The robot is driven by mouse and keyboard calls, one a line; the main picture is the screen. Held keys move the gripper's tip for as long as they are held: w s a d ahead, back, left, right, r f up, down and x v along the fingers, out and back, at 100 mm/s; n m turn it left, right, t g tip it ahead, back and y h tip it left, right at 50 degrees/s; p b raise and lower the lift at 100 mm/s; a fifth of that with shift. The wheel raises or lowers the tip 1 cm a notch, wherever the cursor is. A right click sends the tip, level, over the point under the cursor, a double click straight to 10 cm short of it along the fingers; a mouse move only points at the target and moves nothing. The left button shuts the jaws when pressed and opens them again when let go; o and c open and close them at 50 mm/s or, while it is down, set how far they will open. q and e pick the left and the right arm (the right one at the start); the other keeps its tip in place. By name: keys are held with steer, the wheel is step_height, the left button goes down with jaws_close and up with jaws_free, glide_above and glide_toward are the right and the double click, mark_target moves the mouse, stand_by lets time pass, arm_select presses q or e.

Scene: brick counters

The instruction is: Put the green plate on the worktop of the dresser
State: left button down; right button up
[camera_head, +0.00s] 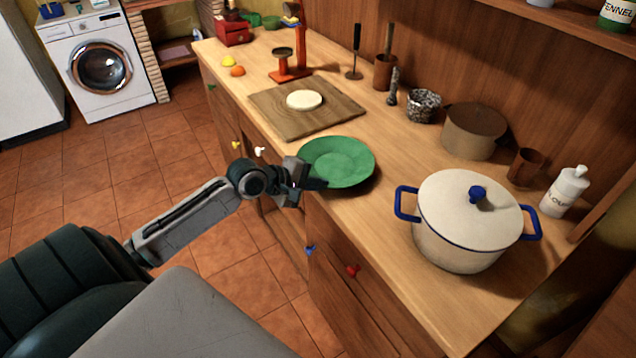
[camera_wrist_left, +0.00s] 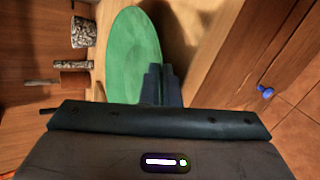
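In the left wrist view the plate (camera_wrist_left: 133,50) runs up to the fingers (camera_wrist_left: 160,85). A shadow shows beside the plate; it looks level and slightly above the worktop or just touching, I cannot tell which. My right gripper is not in view.
A white pot with blue handles (camera_head: 465,220) stands right of the plate. A wooden board with a pale round (camera_head: 305,108) lies behind left. A speckled cup (camera_head: 423,105), brown pot (camera_head: 473,130) and flour bottle (camera_head: 566,190) line the back. Drawer knobs (camera_head: 352,270) stick out in front.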

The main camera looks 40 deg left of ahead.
arm_select(q)
steer(key=shift+f, duration=0.1)
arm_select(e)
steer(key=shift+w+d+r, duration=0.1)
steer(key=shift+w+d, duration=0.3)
arm_select(q)
steer(key=c, duration=1.9)
jaws_free()
steer(key=shift+c, duration=0.2)
steer(key=shift+s, duration=0.1)
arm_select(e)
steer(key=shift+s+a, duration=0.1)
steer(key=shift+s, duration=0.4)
